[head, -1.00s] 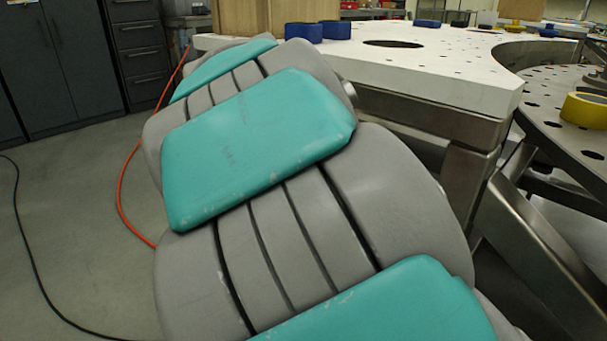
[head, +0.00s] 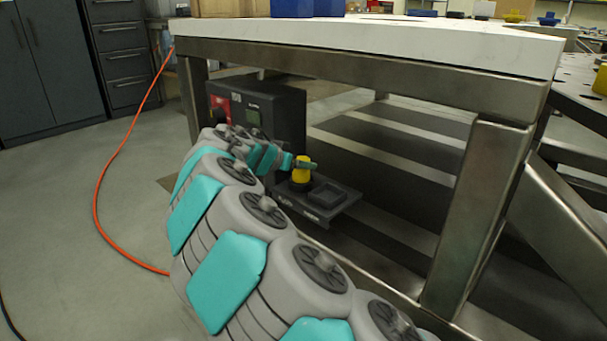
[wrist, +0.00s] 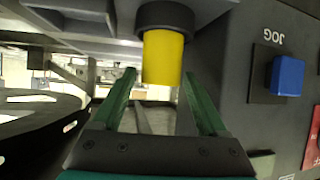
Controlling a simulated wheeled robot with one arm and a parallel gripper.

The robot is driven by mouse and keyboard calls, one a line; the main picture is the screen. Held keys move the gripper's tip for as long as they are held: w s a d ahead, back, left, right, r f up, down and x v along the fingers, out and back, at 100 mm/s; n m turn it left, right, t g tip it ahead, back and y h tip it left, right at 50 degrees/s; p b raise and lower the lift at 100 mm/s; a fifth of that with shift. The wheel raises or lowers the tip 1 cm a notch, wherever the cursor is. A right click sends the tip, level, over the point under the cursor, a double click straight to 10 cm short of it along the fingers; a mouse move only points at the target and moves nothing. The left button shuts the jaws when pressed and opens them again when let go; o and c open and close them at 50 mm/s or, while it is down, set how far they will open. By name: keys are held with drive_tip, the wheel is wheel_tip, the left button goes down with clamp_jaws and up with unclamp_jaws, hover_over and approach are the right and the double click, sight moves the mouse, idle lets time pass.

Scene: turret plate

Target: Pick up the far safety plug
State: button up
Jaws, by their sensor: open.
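The yellow safety plug (head: 301,172) stands in a dark round socket on a small dark shelf (head: 345,205) of the control box under the white table. In the wrist view the yellow plug (wrist: 163,55) shows between the tips of my gripper's two green fingers (wrist: 159,76), with a gap at each side. In the head view my gripper (head: 308,164) is at the plug, and one finger hides part of it. The jaws are open. A square raised-rim socket (head: 329,193) beside the plug shows no plug in it.
The dark control box (head: 288,108) rises behind the shelf. In the wrist view a blue button (wrist: 288,75) labelled JOG is at the right. The white tabletop (head: 400,37) is overhead, and a steel leg (head: 478,200) stands right. An orange cable (head: 103,200) lies on the floor.

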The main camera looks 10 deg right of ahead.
drive_tip(key=x, duration=0.5)
drive_tip(key=shift+a, duration=0.1)
drive_tip(key=shift+c, duration=0.4)
clamp_jaws()
